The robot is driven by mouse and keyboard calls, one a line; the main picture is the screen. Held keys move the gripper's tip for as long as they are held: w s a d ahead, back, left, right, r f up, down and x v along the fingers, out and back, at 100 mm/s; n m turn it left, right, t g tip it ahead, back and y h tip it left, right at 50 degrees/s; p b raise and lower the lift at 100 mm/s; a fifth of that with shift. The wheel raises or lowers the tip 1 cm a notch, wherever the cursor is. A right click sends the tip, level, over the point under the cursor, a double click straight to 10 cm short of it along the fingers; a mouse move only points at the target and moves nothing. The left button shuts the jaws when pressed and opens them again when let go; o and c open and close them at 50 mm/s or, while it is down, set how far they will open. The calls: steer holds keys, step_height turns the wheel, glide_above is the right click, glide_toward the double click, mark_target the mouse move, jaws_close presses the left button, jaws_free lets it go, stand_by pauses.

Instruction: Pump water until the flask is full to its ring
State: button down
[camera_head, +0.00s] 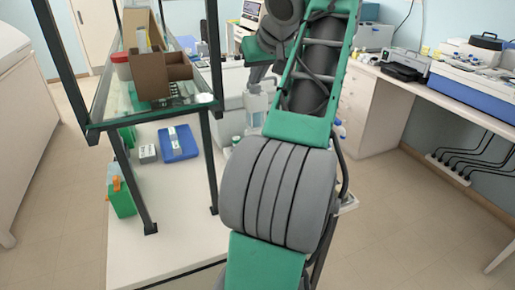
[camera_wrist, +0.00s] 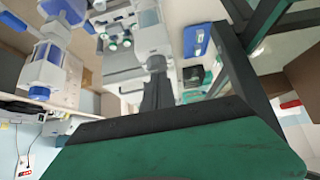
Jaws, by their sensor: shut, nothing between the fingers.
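My gripper (camera_wrist: 157,68) shows in the wrist view as dark fingers beyond the green and black wrist part. The fingers are together with nothing between them. In the head view my arm fills the middle and the fingertips cannot be made out. A pale translucent container (camera_head: 256,106) with a narrower top stands just left of my arm, partly hidden by it. I cannot tell whether it is the flask or the water pump. No ring or water level can be read. A clear container with blue ends (camera_wrist: 47,66) is at the left of the wrist view, apart from the fingers.
A glass shelf on a dark frame (camera_head: 205,105) stands at left, bearing a brown cardboard holder (camera_head: 150,78) and a red-and-white tub (camera_head: 122,68). A blue tray (camera_head: 180,148) and a green box (camera_head: 121,198) are below it. A side bench (camera_head: 420,86) with instruments runs along the right.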

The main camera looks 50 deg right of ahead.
mark_target(258, 91)
steer(key=shift+f+b, duration=1.7)
steer(key=shift+f, duration=0.5)
steer(key=shift+s+f, duration=0.1)
steer(key=shift+f, duration=0.05)
step_height(258, 91, up, 6)
steer(key=p, duration=0.6)
steer(key=shift+f, duration=0.1)
stand_by(0.3)
step_height(258, 91, up, 5)
steer(key=p, duration=0.5)
steer(key=shift+p, duration=0.35)
